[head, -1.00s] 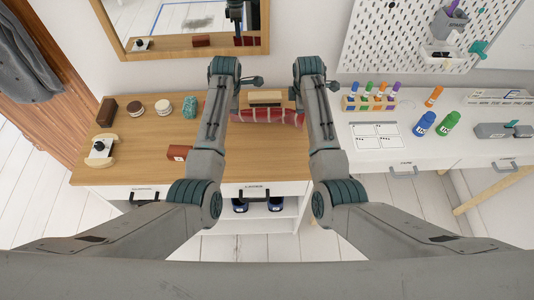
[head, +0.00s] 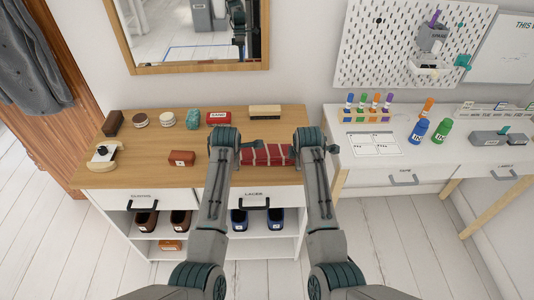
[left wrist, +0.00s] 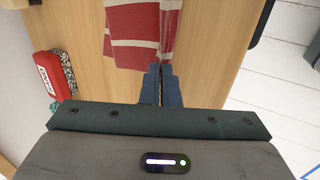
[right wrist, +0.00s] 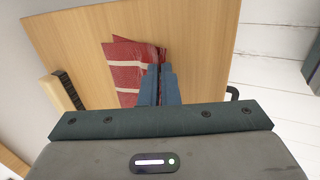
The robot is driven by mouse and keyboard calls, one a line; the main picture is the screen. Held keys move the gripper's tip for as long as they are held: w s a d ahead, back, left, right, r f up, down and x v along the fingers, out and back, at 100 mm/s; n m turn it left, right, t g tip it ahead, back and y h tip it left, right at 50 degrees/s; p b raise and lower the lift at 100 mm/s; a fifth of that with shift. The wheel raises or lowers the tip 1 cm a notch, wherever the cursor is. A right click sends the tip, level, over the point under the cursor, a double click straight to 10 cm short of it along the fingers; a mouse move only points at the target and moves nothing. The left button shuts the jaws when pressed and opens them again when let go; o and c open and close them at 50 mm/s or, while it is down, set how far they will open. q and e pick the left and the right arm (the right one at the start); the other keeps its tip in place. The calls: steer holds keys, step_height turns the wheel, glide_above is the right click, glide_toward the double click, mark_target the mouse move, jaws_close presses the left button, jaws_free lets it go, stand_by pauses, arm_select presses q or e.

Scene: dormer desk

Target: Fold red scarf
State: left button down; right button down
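The red scarf (head: 268,154) has pale stripes and lies near the front edge of the wooden dresser top, between my two arms. In the left wrist view the scarf (left wrist: 130,25) runs up from my left gripper (left wrist: 161,72), whose fingers are together at its edge. In the right wrist view my right gripper (right wrist: 159,72) has its fingers together at the edge of the scarf (right wrist: 125,72), which looks layered with uneven edges. Both grippers look shut on the scarf; the pinched cloth itself is mostly hidden. In the head view, my arms hide the fingertips.
A brush (head: 265,112) and a red labelled box (head: 218,118) stand behind the scarf. A brown box (head: 182,158) is left of my left arm. Tins and other items line the dresser's left side. A white desk (head: 400,160) stands to the right. Shoes sit below.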

arm_select(q)
steer(key=shift+w+f, duration=0.15)
steer(key=shift+w, duration=0.05)
arm_select(e)
steer(key=shift+w+f, duration=0.15)
steer(key=shift+w, duration=0.05)
arm_select(q)
steer(key=c, duration=1.8)
jaws_free()
arm_select(e)
steer(key=c, duration=1.8)
jaws_free()
arm_select(q)
steer(key=o, duration=0.5)
steer(key=shift+s, duration=0.15)
arm_select(e)
steer(key=o, duration=0.5)
steer(key=shift+s, duration=0.15)
